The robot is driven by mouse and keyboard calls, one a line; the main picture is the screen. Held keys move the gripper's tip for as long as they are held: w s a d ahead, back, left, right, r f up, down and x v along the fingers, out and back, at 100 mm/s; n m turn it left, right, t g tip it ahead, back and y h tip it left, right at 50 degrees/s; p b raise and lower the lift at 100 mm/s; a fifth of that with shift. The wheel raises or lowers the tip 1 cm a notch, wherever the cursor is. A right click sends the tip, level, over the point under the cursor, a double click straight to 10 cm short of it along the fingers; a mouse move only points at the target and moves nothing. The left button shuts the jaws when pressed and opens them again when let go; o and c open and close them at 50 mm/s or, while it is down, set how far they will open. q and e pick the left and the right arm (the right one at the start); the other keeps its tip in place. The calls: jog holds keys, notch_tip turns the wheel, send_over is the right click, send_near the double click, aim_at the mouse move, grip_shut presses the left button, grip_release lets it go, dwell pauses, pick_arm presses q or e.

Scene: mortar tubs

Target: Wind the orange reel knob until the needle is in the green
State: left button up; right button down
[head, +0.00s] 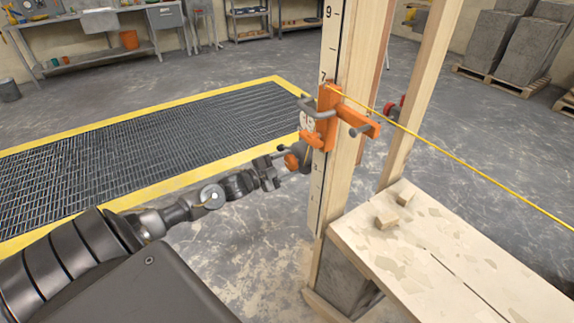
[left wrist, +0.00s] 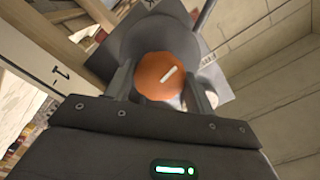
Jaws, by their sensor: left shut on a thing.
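The orange reel knob (head: 291,162) sits low on the grey reel (head: 304,151), at the left side of the timber post. My left gripper (head: 279,167) reaches it from the left and is shut on it. In the left wrist view the knob (left wrist: 165,77) lies between the two fingers, its white mark slanting up to the right. The grey reel body (left wrist: 150,38) shows behind it. A small pale round dial (head: 307,121) is on the orange bracket (head: 327,115) above the knob. It is too small to read the needle or any green part. My right gripper is not in view.
A yellow line (head: 455,154) runs taut from the bracket down to the right. A marked scale board (head: 333,45) runs up the post. A mortar-spattered plank bench (head: 430,255) with wood blocks stands at right. A yellow-edged floor grating (head: 150,150) lies left.

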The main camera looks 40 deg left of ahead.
pick_arm(q)
jog(key=o, duration=1)
jog(key=v, duration=1)
jog(key=shift+s, duration=0.4)
